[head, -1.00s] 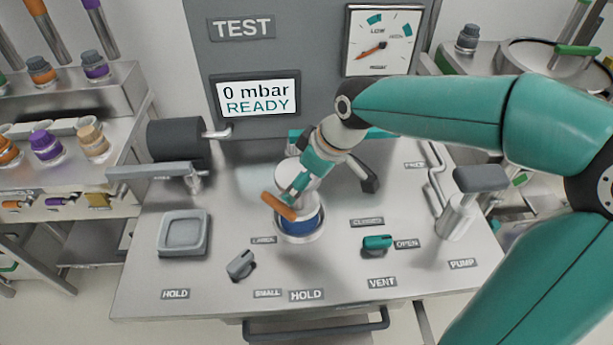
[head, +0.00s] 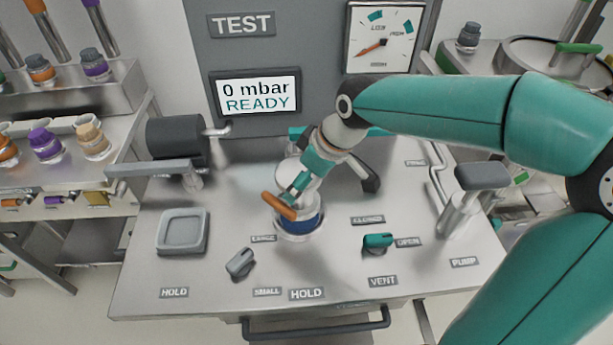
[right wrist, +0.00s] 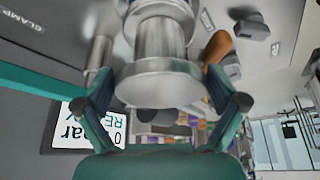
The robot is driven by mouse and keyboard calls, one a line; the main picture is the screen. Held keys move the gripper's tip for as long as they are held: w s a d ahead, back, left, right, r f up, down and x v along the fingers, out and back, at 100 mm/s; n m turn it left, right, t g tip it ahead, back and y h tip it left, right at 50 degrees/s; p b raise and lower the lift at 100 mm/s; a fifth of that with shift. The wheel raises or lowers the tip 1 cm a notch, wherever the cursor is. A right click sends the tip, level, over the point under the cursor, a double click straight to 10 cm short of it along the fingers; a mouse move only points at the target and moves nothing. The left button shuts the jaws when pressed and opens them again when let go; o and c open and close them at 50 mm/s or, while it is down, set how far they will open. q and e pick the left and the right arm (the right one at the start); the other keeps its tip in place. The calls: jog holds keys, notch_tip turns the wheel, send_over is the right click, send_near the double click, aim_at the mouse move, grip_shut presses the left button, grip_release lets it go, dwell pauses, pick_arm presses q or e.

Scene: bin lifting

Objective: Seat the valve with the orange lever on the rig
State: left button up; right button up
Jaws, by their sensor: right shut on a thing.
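The valve has an orange lever (head: 279,206) and a blue lower band (head: 303,222). It stands upright at the round metal seat (head: 299,236) on the rig bench (head: 330,262). My right gripper (head: 294,188) is shut on the valve's upper part from above. In the right wrist view, the valve's metal body (right wrist: 160,75) is between the fingers of the right gripper (right wrist: 168,103), and the orange lever (right wrist: 217,46) shows beside it. The valve's underside is hidden, so I cannot tell whether it rests fully in the seat. My left gripper is not in view.
The screen (head: 257,95) reads 0 mbar READY. A grey clamp (head: 178,150) stands at the back left. A square grey pad (head: 183,232), a grey selector knob (head: 240,263), a teal vent knob (head: 377,243) and a pump handle (head: 482,177) surround the seat.

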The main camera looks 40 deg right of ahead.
jog(key=shift+f+b, duration=1.9)
jog(key=shift+f, duration=0.05)
dwell(1.2)
dwell(0.4)
jog(key=o, duration=1.4)
jog(key=shift+f, duration=0.15)
jog(key=shift+r, duration=0.2)
jog(key=shift+r+p, duration=3.5)
jog(key=shift+r, duration=0.9)
